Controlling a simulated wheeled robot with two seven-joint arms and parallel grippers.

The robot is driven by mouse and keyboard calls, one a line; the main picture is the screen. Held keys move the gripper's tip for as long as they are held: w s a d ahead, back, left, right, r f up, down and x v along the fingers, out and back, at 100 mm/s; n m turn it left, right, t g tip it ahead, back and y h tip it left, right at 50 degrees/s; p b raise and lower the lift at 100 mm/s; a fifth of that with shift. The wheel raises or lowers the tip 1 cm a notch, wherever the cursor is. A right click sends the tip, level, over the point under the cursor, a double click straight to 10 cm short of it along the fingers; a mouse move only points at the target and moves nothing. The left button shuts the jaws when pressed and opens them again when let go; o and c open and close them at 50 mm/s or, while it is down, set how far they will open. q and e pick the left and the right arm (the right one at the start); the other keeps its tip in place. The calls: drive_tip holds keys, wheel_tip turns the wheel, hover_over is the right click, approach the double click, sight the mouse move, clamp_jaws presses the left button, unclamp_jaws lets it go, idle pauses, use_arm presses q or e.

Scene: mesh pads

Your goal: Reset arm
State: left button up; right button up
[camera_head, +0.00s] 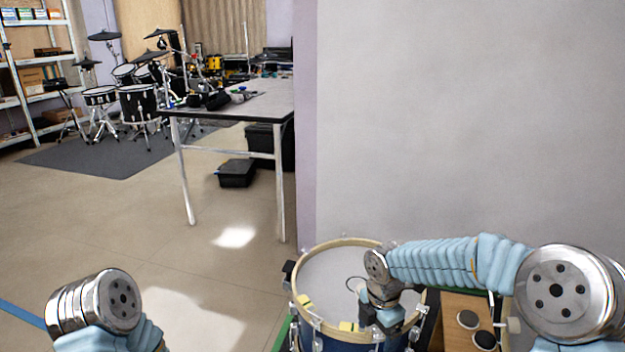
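My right arm comes in from the right, wrapped in pale blue sleeving with metal joints. My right gripper (383,322) hangs over the right part of a drum (335,280) with a pale head and light wooden rim. Its fingers are small and dark, so I cannot tell whether they are open or shut. I cannot tell whether the gripper touches the drum. My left arm shows only as a metal joint and blue sleeving at the bottom left; its gripper is out of view.
A wooden box with round black pads (468,319) stands right of the drum. A grey wall (470,120) rises behind. A long table (245,103) with small items, a drum kit (138,102) and shelves (35,65) stand farther back left. The floor at left is open.

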drive_tip(key=s+a+f+m+y+p, duration=0.35)
drive_tip(key=s+f+m, duration=0.55)
drive_tip(key=f+m, duration=0.3)
drive_tip(key=s+f+m+p, duration=0.1)
drive_tip(key=s+f+m, duration=0.5)
drive_tip(key=s+m, duration=0.5)
drive_tip(key=m, duration=0.2)
drive_tip(key=shift+d+f+m+t, duration=0.4)
drive_tip(key=shift+y, duration=0.35)
